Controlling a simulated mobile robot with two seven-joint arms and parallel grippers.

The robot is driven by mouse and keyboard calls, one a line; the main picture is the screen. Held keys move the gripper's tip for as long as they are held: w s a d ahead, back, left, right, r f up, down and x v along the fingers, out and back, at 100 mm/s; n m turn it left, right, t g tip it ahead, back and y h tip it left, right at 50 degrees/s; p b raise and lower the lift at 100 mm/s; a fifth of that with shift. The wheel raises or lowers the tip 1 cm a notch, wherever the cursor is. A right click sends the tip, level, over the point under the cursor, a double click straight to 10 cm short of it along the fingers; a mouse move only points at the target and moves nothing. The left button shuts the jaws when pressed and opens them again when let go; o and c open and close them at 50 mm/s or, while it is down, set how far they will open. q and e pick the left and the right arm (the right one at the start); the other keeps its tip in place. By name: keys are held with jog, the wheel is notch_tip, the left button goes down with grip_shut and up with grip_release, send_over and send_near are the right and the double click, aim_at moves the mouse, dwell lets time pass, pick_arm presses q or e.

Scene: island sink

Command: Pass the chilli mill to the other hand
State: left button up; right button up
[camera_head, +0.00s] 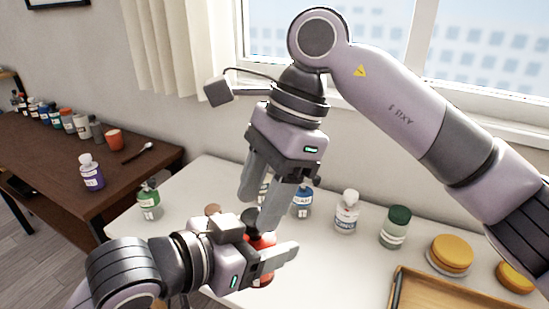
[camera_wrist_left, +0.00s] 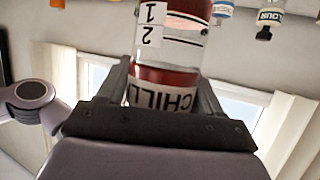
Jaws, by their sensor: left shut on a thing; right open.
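The chilli mill (camera_head: 262,241) is a red and clear bottle, mostly hidden behind the grippers in the head view. In the left wrist view the chilli mill (camera_wrist_left: 168,72) shows its red band, a clear body and a label reading CHILLI. My left gripper (camera_head: 272,260) is shut on it, with a finger on either side in the left wrist view (camera_wrist_left: 165,100). My right gripper (camera_head: 258,205) is open, pointing down just above the left gripper and the mill. Its fingers overlap the mill's top in the picture; I cannot tell whether they touch.
On the white counter (camera_head: 330,265) stand a green-labelled bottle (camera_head: 149,203), a blue-labelled bottle (camera_head: 302,202), a white bottle (camera_head: 347,213) and a green-lidded jar (camera_head: 396,228). Yellow-lidded jars (camera_head: 450,254) and a wooden tray (camera_head: 440,292) are at right. A brown table (camera_head: 75,165) holds several bottles.

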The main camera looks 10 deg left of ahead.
jog(key=shift+x, duration=1.05)
jog(key=c, duration=0.9)
pick_arm(q)
jog(key=o, duration=1.2)
